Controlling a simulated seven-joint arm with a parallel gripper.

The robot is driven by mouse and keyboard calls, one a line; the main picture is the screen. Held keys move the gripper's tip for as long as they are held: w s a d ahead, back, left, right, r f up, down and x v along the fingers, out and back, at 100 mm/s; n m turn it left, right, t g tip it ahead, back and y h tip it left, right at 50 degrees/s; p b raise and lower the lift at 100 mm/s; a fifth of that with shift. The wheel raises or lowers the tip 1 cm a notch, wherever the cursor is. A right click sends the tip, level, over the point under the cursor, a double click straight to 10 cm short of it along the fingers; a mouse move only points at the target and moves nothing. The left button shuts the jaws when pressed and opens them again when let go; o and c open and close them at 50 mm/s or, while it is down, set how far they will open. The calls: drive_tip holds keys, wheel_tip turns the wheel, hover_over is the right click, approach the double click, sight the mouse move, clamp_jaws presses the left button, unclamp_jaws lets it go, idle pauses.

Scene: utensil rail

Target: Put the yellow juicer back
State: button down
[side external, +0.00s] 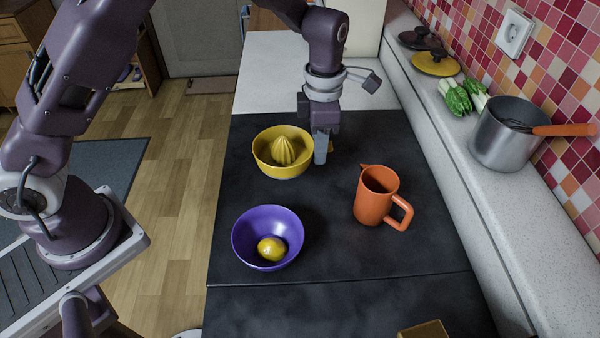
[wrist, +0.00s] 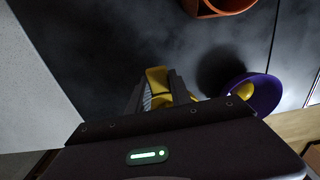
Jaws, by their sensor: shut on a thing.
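The yellow juicer (side external: 284,170), a bowl with a ribbed cone in its middle, is upright at the far part of the dark worktop in the side view. My gripper (side external: 322,150) points down at its right side, with a bit of yellow showing beyond the fingers. In the wrist view, my gripper (wrist: 157,95) is shut on the juicer's yellow handle (wrist: 157,78), which shows between and past the fingers. Most of the juicer is hidden there behind my gripper. I cannot tell whether its base touches the worktop.
A purple bowl (side external: 250,240) holding a lemon (side external: 271,249) stands nearer, below the juicer. An orange jug (side external: 374,205) stands to the right. A raised ledge on the right bears a steel pot (side external: 500,145), green vegetables (side external: 455,98) and lids.

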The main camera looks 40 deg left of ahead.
sight(317, 179)
wheel_tip(317, 179, down, 7)
drive_tip(key=shift+r, duration=0.2)
drive_tip(key=c, duration=1.2)
unclamp_jaws()
drive_tip(key=shift+f, duration=0.1)
drive_tip(key=shift+o, duration=0.2)
